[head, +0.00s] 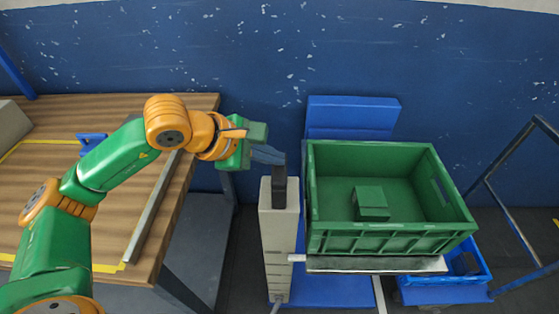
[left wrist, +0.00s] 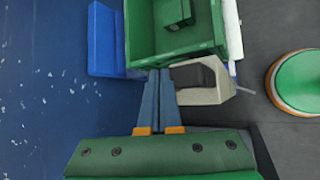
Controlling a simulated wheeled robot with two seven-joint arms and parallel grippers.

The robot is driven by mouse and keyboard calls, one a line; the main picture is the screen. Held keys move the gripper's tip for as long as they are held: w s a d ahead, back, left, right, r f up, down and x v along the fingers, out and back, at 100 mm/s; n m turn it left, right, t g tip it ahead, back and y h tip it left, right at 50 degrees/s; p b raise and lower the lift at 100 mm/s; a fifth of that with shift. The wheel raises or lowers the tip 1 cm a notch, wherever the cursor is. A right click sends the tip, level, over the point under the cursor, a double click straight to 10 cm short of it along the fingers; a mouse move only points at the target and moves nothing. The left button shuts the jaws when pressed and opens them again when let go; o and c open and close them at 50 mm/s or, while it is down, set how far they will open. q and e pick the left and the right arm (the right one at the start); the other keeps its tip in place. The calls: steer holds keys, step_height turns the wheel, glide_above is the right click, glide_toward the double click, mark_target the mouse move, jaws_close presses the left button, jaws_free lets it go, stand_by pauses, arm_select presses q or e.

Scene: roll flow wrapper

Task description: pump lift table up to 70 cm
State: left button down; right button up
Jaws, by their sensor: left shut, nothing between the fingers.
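The lift table's platform (head: 400,265) carries a green crate (head: 390,238) with a small green box (head: 371,203) inside. Beside the crate, on its left, stands a light grey column (head: 278,245) with an upright black handle (head: 279,190) at its top. My left gripper (head: 270,155) reaches in from the left, its fingers together and empty at the top of the handle. In the left wrist view the closed fingers (left wrist: 158,100) lie beside the grey column (left wrist: 215,82) and black handle (left wrist: 192,76). I cannot tell whether they touch the handle. My right gripper is out of view.
A wooden workbench (head: 60,135) with a metal rail (head: 152,210) and yellow tape fills the left. A blue crate (head: 455,280) sits low at the right, near a dark metal frame (head: 508,205). A blue wall closes off the back.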

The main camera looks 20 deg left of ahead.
arm_select(q)
steer(key=shift+r, duration=0.45)
step_height(320, 180, up, 5)
steer(key=p, duration=0.4)
steer(key=shift+r, duration=0.1)
stand_by(0.5)
